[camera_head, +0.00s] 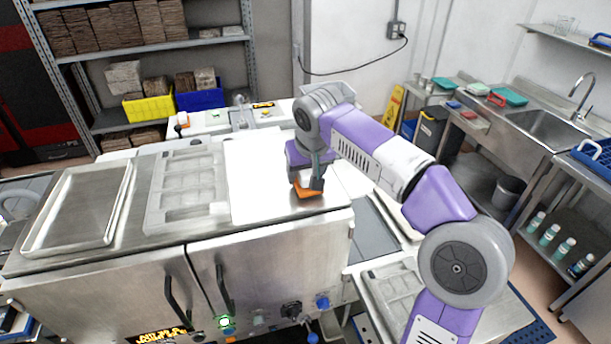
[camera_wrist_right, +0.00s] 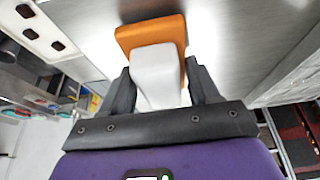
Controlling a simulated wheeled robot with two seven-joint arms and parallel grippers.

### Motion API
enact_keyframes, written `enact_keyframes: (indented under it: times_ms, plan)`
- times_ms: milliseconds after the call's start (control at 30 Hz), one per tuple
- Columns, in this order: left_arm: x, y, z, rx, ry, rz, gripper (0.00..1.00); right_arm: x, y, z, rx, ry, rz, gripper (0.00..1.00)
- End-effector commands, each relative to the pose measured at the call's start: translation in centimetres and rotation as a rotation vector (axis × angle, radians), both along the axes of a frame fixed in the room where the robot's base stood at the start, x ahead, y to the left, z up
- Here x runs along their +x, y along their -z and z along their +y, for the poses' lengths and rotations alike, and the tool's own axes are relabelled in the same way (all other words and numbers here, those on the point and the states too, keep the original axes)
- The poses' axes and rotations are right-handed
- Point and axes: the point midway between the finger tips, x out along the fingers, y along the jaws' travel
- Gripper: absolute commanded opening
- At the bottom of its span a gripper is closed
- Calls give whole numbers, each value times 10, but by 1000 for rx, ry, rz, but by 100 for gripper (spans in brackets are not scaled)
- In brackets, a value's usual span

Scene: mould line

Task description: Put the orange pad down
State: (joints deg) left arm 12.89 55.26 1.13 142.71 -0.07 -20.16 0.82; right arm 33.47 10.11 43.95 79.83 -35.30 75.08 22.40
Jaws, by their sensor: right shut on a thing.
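The orange pad (camera_head: 304,193) is at the right end of the steel machine top (camera_head: 260,190), near its front right edge. In the right wrist view the orange pad (camera_wrist_right: 150,31) has a pale grip block (camera_wrist_right: 157,76) on it. My right gripper (camera_head: 308,180) points down with its two dark fingers on either side of this block; it also shows in the right wrist view (camera_wrist_right: 160,85). It is shut on the pad by the block. The pad is at or very close above the steel top; I cannot tell whether it touches. My left gripper is not in view.
A grey mould tray (camera_head: 188,188) and a shallow metal tray (camera_head: 78,207) lie on the steel top to the left. A sink bench (camera_head: 490,125) stands at the right, shelving (camera_head: 150,45) at the back.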

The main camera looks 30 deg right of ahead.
Motion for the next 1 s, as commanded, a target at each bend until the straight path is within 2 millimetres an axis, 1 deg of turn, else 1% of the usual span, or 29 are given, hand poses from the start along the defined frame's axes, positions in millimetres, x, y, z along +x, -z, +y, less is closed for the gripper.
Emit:
enact_keyframes:
  times_ms: [67, 300, 433, 467, 600, 867, 1000]
  plan:
    - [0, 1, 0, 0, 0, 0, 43, 0, 5, 0, 0, 0, 0, 32]
    - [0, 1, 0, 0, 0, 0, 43, 0, 5, 0, 0, -1, -1, 32]
    - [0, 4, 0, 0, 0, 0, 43, 0, 9, 1, -1, -1, -1, 32]
    - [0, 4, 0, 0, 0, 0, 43, 0, 8, 0, 0, -1, -1, 64]
    - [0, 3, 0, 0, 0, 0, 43, 0, 8, 0, -1, -1, -1, 85]
    - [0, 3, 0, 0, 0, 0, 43, 0, 8, 0, 0, 0, 0, 86]
    - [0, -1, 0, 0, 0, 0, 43, -1, 0, 1, 0, 0, -2, 86]
